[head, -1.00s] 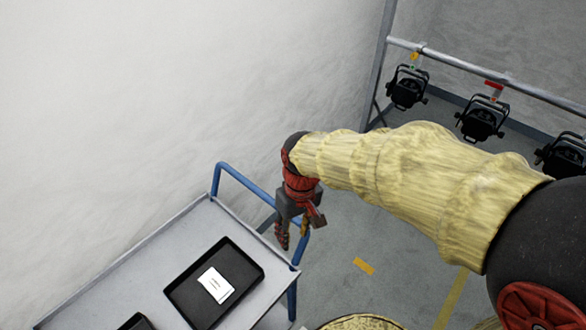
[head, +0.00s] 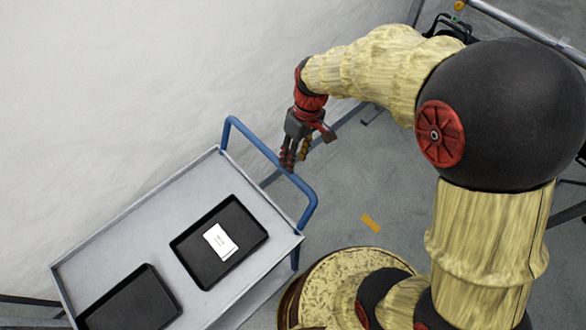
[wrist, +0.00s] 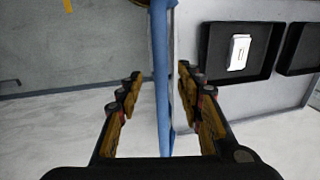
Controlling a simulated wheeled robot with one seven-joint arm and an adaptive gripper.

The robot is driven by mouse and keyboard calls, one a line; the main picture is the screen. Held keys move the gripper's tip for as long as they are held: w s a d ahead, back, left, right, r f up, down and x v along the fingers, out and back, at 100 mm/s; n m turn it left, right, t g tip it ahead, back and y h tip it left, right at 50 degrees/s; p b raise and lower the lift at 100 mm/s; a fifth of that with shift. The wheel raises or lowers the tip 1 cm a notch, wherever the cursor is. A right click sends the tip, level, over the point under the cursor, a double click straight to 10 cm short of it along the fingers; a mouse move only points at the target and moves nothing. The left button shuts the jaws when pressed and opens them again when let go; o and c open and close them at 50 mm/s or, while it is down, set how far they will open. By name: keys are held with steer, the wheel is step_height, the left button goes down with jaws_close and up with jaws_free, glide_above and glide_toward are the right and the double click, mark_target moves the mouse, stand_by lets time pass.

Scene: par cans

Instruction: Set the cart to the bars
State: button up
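The grey cart (head: 135,222) stands at the lower left in the head view, with a blue push handle (head: 262,150) at its right end. My gripper (head: 292,162) is at the handle, pointing down. In the wrist view the gripper (wrist: 160,95) is open, and the blue handle (wrist: 161,70) runs between its fingers with a gap on each side. I cannot tell whether a finger touches the handle. The bars (head: 520,25) show only in part at the top right of the head view, with a dark lamp below, mostly hidden by my arm.
A black tray (head: 190,245) with a white card (head: 220,242) lies on the cart top, beside a second black tray (head: 135,305). A pale wall (head: 120,80) stands close behind the cart. A yellow floor mark (head: 371,223) lies on open grey floor to the right.

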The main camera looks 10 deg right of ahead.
steer(key=f, duration=0.4)
steer(key=a+f, duration=0.1)
steer(key=f, duration=0.1)
steer(key=shift+s+f+b, duration=0.1)
steer(key=shift+s+b, duration=0.3)
steer(key=shift+c, duration=1.1)
steer(key=c, duration=0.7)
jaws_close()
